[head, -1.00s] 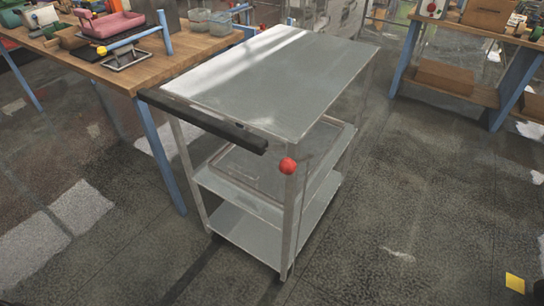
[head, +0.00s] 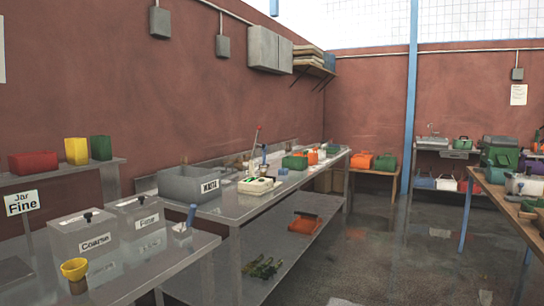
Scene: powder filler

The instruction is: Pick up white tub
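A white tub-like container (head: 524,184) stands on the wooden table at the right edge, among other items. A low off-white item (head: 258,185) lies on the long steel bench in the middle, and a whitish bin (head: 447,183) sits under the far table. I cannot tell from this distance which of these is the white tub. Neither of my grippers shows in the head view.
A near steel bench (head: 185,262) holds boxes labelled Coarse (head: 84,240) and Fine (head: 140,221) and a yellow cup (head: 74,269). A grey Waste bin (head: 195,186) stands on the long bench. The floor (head: 385,260) is clear between the benches and the wooden table (head: 490,190).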

